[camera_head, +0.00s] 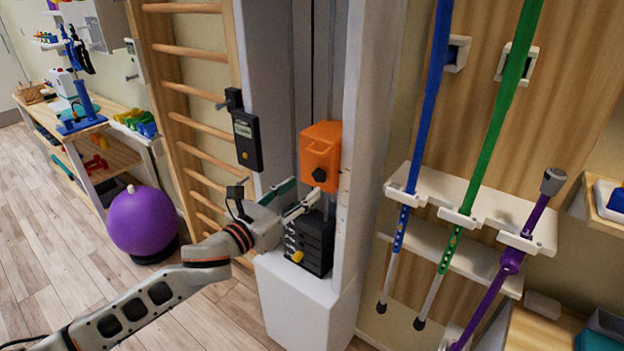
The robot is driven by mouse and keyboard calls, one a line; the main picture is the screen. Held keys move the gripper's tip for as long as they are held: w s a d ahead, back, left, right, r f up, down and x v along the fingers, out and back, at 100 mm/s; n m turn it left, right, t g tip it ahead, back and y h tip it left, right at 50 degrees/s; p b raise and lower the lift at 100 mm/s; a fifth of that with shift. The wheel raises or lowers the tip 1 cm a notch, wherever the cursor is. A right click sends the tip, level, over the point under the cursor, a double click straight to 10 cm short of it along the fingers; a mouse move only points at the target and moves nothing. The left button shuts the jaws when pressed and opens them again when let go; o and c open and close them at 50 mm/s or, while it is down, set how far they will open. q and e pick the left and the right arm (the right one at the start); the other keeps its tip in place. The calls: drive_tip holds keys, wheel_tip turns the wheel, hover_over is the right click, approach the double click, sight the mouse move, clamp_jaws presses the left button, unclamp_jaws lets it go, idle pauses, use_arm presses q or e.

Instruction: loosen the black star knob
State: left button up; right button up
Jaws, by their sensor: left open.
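The black star knob (319,175) sits on the front of an orange block (321,146) inside the tall white column (377,150). My left gripper (306,192) comes in from the lower left. Its jaws are open, with the fingertips just below and beside the knob. I cannot tell whether a finger touches the knob. Nothing shows between the jaws. My right gripper is not in view.
Below the gripper is a black weight stack (310,245) with a yellow pin (297,256). A black device (247,140) hangs left of the column. Blue, green and purple poles stand in a white rack (470,206) on the right. A purple ball (142,222) rests at left.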

sight(317, 177)
use_arm(q)
drive_tip(key=shift+x, duration=2.65)
drive_tip(key=c, duration=1.1)
